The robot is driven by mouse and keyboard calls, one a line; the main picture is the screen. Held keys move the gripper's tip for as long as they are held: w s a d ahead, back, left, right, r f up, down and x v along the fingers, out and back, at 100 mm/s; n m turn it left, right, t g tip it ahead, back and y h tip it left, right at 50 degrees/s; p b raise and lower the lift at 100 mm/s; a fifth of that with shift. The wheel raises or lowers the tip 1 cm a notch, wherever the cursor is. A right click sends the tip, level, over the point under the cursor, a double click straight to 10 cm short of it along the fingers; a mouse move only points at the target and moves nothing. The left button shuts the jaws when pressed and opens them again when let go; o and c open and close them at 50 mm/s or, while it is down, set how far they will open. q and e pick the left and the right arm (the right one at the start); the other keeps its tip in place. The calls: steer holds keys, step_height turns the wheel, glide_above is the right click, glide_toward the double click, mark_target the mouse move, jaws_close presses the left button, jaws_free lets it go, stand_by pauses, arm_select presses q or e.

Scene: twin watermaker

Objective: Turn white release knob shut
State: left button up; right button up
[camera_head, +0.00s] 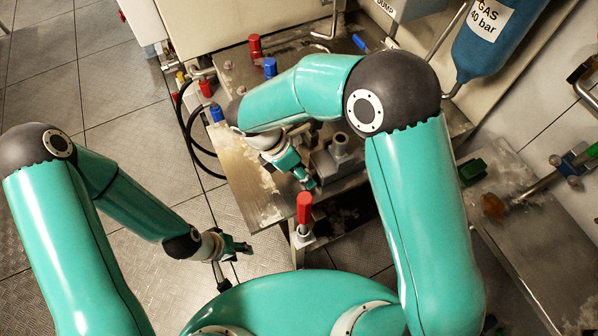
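I cannot make out a white release knob for certain; it may be hidden behind my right arm or too small to tell. My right gripper (308,184) reaches down over the metal bench, beside a grey metal fitting (339,148). Its fingers are small and partly hidden, so I cannot tell whether they are open or shut. My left gripper (235,266) hangs over the floor to the left of the bench. Its fingers are spread, with nothing seen between them.
The metal bench (245,172) carries red handles (255,46) and blue handles (270,67). A red-handled valve (304,207) stands at its front edge. Black hoses (188,135) loop at its left. A blue gas cylinder (497,40) is at upper right. The left floor is clear.

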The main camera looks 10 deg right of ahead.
jaws_close()
steer(key=t+b, duration=0.1)
steer(key=b, duration=0.1)
steer(key=t+b, duration=0.1)
steer(key=b, duration=0.1)
steer(key=t+y+b, duration=0.1)
steer(key=b, duration=0.2)
steer(key=shift+s+f+m, duration=0.3)
steer(key=shift+m, duration=0.1)
steer(key=shift+d+r+t+b, duration=0.1)
steer(key=shift+r+t+b, duration=0.1)
steer(key=shift+t+b, duration=0.2)
steer(key=shift+o, duration=0.4)
jaws_free()
steer(key=shift+s+r, duration=0.1)
